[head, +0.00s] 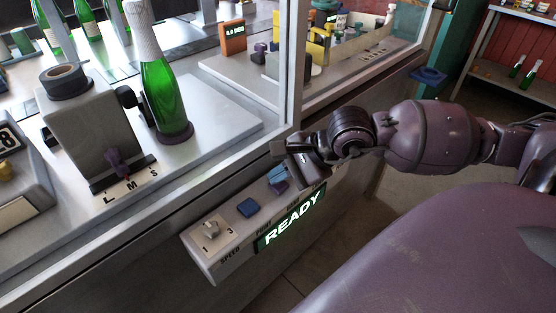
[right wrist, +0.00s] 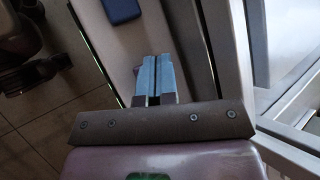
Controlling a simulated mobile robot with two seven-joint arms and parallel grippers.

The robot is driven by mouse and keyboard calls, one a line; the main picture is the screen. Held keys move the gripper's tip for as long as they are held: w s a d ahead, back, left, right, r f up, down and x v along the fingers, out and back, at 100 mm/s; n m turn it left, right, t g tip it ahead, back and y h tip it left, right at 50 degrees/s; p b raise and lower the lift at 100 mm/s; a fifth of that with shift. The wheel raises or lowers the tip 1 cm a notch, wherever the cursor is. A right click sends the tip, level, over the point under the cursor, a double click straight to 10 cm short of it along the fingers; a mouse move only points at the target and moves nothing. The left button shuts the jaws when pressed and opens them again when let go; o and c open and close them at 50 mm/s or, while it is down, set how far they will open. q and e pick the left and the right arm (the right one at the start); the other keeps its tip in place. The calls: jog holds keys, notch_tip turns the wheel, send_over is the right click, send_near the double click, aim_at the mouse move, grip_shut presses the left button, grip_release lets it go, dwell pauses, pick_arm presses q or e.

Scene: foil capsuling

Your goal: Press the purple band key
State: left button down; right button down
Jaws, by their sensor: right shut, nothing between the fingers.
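The purple band key (head: 279,186) is a small block on top of the grey control box (head: 213,262), partly covered by my right gripper in the head view. My right gripper (head: 277,173) has light blue fingertips that are shut together with nothing between them. They are right at the purple key, pointing down towards the box; I cannot tell whether they touch it. My left gripper is not in view.
A blue key (head: 248,207) and a speed knob (head: 210,229) sit further left on the box, above a lit READY sign (head: 293,218). A green bottle (head: 165,90) stands on the machine behind. A metal frame post (head: 291,70) rises just behind my right gripper.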

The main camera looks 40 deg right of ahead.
aim_at(280, 185)
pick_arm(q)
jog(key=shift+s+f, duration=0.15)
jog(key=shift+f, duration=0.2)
pick_arm(e)
jog(key=shift+f, duration=0.5)
dwell(0.5)
dwell(0.3)
jog(key=shift+r, duration=0.4)
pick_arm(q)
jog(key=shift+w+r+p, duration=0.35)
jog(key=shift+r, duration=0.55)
pick_arm(e)
jog(key=shift+r, duration=0.6)
